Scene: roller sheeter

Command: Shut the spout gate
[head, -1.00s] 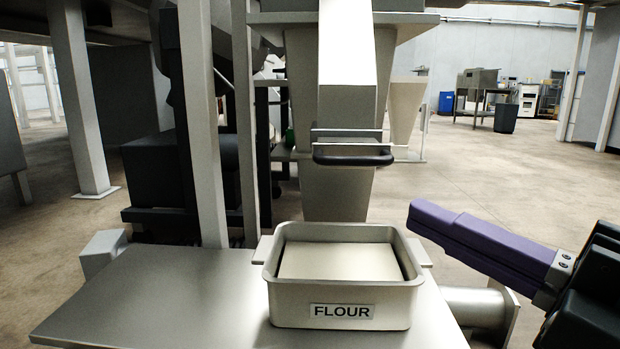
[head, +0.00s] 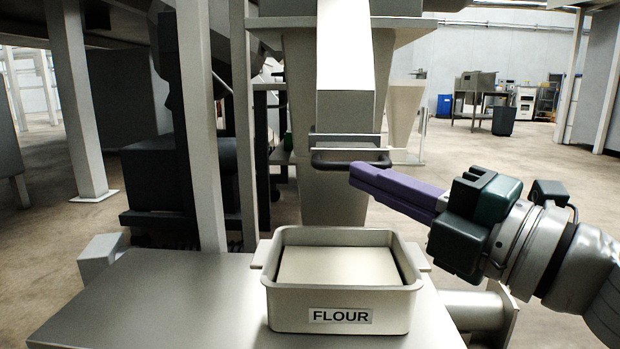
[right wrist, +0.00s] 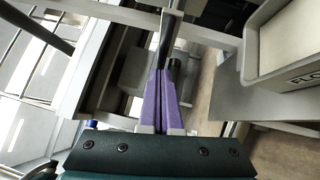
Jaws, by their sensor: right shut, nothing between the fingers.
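The metal spout (head: 345,70) comes down in the middle of the head view. At its lower end is the spout gate, a thin metal plate (head: 345,140) with a dark bar handle (head: 335,163) in front. My right gripper (head: 356,172) has purple fingers, shut and empty. Its tips are just under the right half of the handle in the picture; I cannot tell whether they touch. In the right wrist view the closed fingertips (right wrist: 164,76) point at a dark rounded end beside a thin metal edge. My left gripper is not in view.
A metal bin marked FLOUR (head: 340,316) stands on the table (head: 170,310) below the spout; it also shows in the right wrist view (right wrist: 256,72). Grey posts (head: 196,120) rise left of the spout.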

